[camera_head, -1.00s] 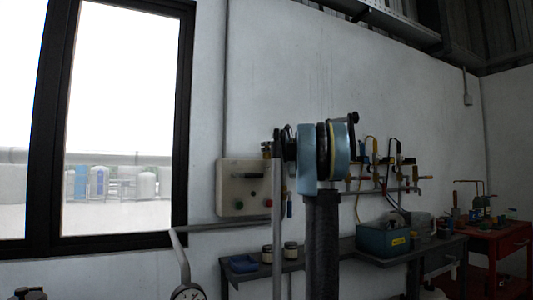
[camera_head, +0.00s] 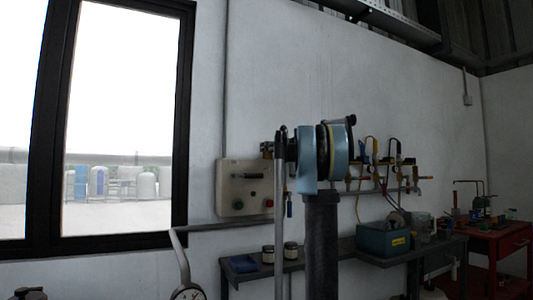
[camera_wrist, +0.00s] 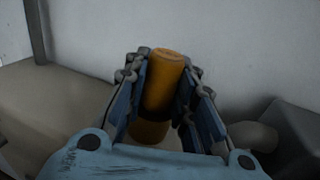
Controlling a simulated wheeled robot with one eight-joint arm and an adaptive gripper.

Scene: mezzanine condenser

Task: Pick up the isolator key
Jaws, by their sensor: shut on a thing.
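An orange cylinder, which I take to be the isolator key (camera_wrist: 164,85), stands upright between the fingers of my gripper (camera_wrist: 169,72) in the wrist view. The blue-padded fingers are shut on it from left and right. In the head view my gripper (camera_head: 268,147) is at the top edge of the beige control box on the wall, and the key cannot be made out clearly there.
The beige control box (camera_head: 232,190) has coloured buttons. A grey shelf (camera_head: 245,274) holds a blue cloth and jars. A blue toolbox (camera_head: 375,240) stands to the right, below a rack of hoses and valves. A red bench (camera_head: 500,243) is further right. A window is at left.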

